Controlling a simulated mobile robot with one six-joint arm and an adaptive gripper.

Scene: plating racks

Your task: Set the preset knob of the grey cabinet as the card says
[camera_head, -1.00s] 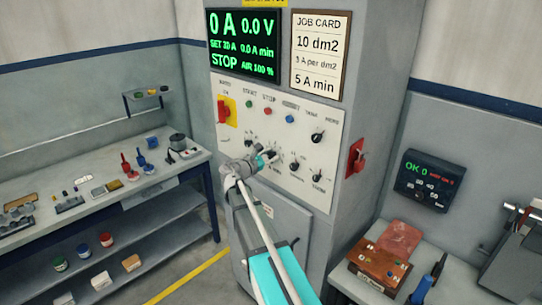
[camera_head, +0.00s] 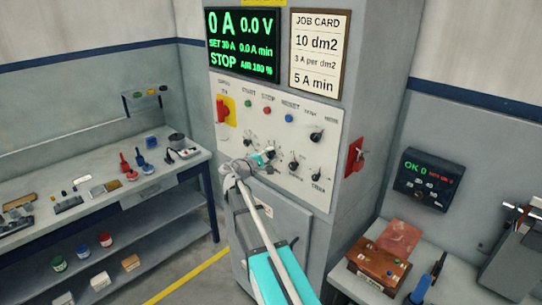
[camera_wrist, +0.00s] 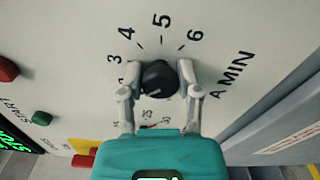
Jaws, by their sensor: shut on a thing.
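The grey cabinet (camera_head: 375,75) carries a white control panel with several black knobs. In the wrist view, my gripper (camera_wrist: 160,74) has one finger on each side of a black round knob (camera_wrist: 158,81) and is shut on it. Its dial shows 3, 4, 5 and 6, with "A MIN" printed beside it. I cannot read its pointer for certain. In the head view my gripper (camera_head: 270,153) hides most of this knob. The job card (camera_head: 319,52) reads 10 dm2, 3 A per dm2, 5 A min. The cabinet display (camera_head: 243,43) reads SET 30 A, 0.0 A min, STOP.
Other knobs (camera_head: 293,163) sit close to my gripper. A red switch (camera_head: 222,110) is at the panel's left, and a red side handle (camera_head: 354,158) is at the right. A bench (camera_head: 150,187) with small items stands left, and another table stands right.

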